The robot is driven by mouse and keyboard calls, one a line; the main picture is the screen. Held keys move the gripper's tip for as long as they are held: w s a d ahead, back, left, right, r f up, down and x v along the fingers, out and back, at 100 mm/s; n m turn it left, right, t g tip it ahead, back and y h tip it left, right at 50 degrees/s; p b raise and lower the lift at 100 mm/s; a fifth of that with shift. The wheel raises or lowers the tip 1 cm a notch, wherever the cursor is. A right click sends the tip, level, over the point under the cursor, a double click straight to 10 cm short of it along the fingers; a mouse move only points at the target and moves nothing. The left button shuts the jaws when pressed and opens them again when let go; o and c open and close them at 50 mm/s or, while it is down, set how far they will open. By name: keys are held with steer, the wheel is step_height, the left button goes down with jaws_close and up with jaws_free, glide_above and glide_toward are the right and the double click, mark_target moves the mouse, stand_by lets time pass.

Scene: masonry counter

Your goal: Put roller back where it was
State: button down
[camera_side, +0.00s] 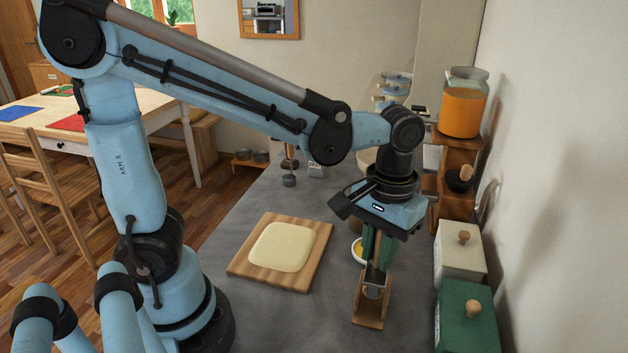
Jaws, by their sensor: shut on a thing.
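My gripper (376,258) points down at the right of the counter, its dark green fingers shut on the roller (377,246). A wooden part of the roller shows between the fingers; much of it is hidden by them. Directly below is a narrow wooden holder (369,318) standing on the counter. The roller's lower end is at the top of this holder, but I cannot tell whether it rests in it or hangs just above.
A wooden board (247,271) with flat pale dough (282,246) lies left of the holder. A small bowl with yellow contents (357,249) is close behind my gripper. White (459,256) and green (470,315) canisters stand at the right wall. The counter front is clear.

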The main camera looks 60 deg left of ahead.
mark_target(377, 266)
steer(key=shift+w+f, duration=0.1)
steer(key=shift+f, duration=2)
steer(key=shift+f, duration=0.6)
steer(key=c, duration=1)
jaws_free()
steer(key=shift+r, duration=0.15)
steer(key=r, duration=1.2)
steer(key=shift+w+a+r, duration=0.15)
steer(key=shift+w+r, duration=0.1)
steer(key=shift+r, duration=0.1)
steer(key=shift+a, duration=0.2)
steer(key=a+f+m+t, duration=0.1)
steer(key=a+t, duration=0.1)
steer(key=a, duration=0.1)
steer(key=s+a+f+m+t, duration=0.1)
steer(key=a+f+t, duration=0.1)
steer(key=t, duration=0.1)
steer(key=a+f+m+t, duration=0.1)
steer(key=a+f+t, duration=0.1)
steer(key=a, duration=0.1)
steer(key=shift+s+a+m+t, duration=0.3)
steer(key=shift+s+a+t, duration=0.05)
steer(key=shift+t, duration=0.05)
